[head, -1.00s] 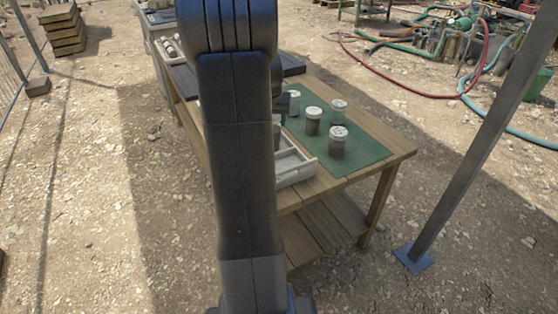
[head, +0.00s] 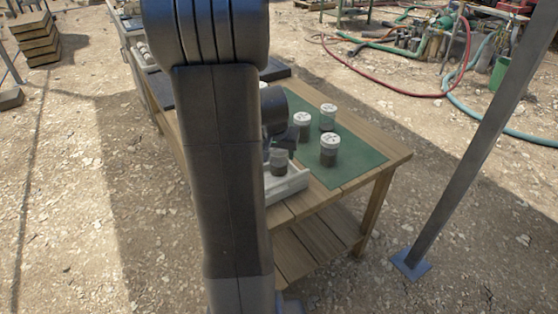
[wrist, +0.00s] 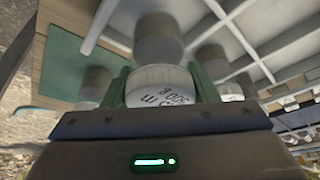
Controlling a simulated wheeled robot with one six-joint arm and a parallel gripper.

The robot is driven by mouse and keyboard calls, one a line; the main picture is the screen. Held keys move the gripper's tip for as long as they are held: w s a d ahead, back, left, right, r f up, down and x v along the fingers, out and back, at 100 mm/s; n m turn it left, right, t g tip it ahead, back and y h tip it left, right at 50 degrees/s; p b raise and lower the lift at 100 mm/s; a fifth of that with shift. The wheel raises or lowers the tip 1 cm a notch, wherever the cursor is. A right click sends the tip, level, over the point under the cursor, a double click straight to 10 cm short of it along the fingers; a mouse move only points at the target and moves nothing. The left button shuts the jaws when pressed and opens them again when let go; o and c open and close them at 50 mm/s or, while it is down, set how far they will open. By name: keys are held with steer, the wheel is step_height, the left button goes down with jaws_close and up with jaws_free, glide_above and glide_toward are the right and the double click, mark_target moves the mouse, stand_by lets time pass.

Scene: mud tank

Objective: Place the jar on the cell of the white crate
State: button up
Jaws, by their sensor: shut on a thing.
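My gripper (head: 285,142) is shut on a grey jar (head: 278,161), held upright over the near end of the white crate (head: 288,190). In the wrist view the green fingers stand on both sides of the jar's white, printed lid (wrist: 160,85). Its grey body shows beyond the lid, against the crate's white dividers (wrist: 232,30). I cannot tell whether its base is inside a cell or above it. My arm hides much of the crate in the head view. Another jar (wrist: 208,62) shows among the dividers in the wrist view.
Three white-lidded jars (head: 303,125), (head: 328,117), (head: 330,150) stand on the green mat (head: 350,171), right of my gripper. The mat lies on a wooden table (head: 392,157). A slanted metal post (head: 470,150) stands right of the table.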

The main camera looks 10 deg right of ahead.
mark_target(279, 159)
steer(key=shift+f, duration=1.4)
steer(key=shift+f+b, duration=0.1)
steer(key=shift+b, duration=0.2)
steer(key=o, duration=1.3)
steer(key=shift+o, duration=0.2)
steer(key=shift+r, duration=0.25)
steer(key=p+v, duration=0.2)
steer(key=v, duration=0.9)
steer(key=shift+r, duration=0.35)
steer(key=shift+s, duration=0.1)
